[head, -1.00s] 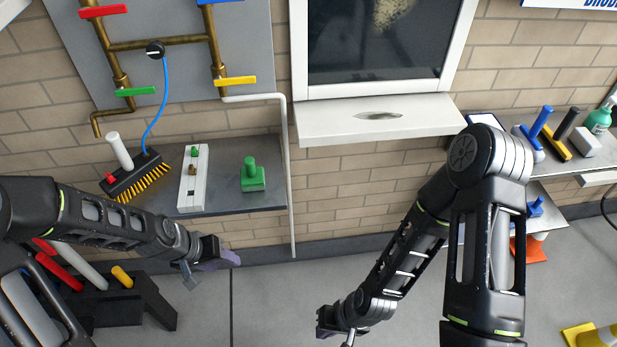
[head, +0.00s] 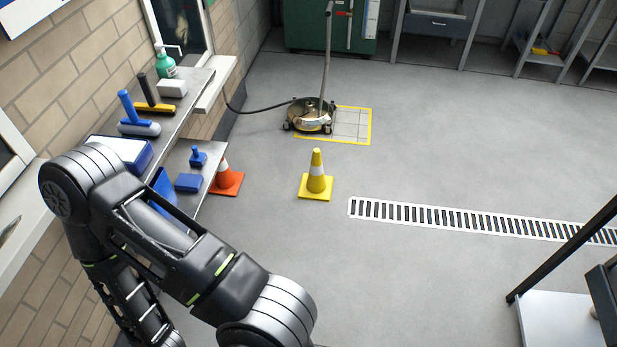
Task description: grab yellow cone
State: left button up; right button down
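The yellow cone (head: 316,178) stands upright on the grey floor near the middle of the head view. It has a white band and a square yellow base. Nothing touches it.
An orange cone (head: 226,178) stands left of the yellow one, by the shelves holding brushes and blue items. A round metal machine (head: 310,116) with a hose sits behind. A floor drain grate (head: 450,217) runs right. Open floor surrounds the yellow cone.

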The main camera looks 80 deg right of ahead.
aim_at(315, 184)
jog(key=i+z, duration=0.1)
jog(key=i, duration=0.25)
jog(key=z, duration=2.85)
